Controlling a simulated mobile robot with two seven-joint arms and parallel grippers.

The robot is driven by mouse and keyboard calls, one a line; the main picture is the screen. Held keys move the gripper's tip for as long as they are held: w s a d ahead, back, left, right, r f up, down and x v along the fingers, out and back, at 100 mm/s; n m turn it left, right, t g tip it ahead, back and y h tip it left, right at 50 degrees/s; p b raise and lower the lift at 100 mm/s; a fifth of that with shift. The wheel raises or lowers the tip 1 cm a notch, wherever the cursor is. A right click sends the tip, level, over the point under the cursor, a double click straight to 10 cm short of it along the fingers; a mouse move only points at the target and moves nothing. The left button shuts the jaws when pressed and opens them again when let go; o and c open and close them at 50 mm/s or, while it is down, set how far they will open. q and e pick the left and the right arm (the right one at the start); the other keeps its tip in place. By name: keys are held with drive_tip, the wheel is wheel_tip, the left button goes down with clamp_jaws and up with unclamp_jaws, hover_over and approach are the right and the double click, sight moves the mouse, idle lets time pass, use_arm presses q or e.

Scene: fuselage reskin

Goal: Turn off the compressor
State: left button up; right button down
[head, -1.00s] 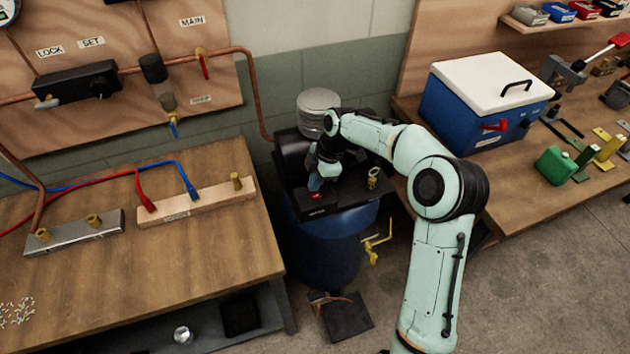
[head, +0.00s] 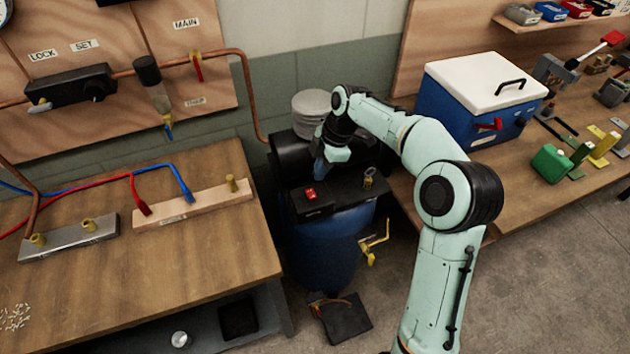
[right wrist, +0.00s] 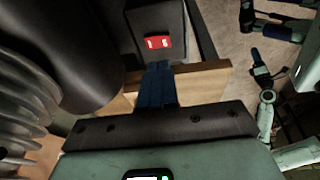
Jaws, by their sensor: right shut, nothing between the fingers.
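The compressor has a blue tank (head: 318,250) and stands in the gap between the two benches. A black switch box (head: 312,207) with a red rocker switch (head: 309,193) sits on its top plate. My right gripper (head: 319,176) is shut and empty, just behind and above the red switch, apart from it in the head view. In the right wrist view its blue fingers (right wrist: 156,84) are together and point toward the red switch (right wrist: 157,42). Which way the switch is set I cannot tell. My left gripper is not in view.
A brass ring-topped fitting (head: 368,178) stands right of the switch box, and a yellow valve handle (head: 371,248) sticks out at the tank's side. The left bench (head: 150,275) holds hoses and manifolds. A blue cooler (head: 470,115) stands on the right bench. A pedal (head: 345,318) lies on the floor.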

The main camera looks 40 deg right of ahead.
drive_tip(key=v, duration=0.6)
drive_tip(key=shift+r+p, duration=0.4)
drive_tip(key=shift+s+d, duration=0.1)
drive_tip(key=shift+s, duration=0.05)
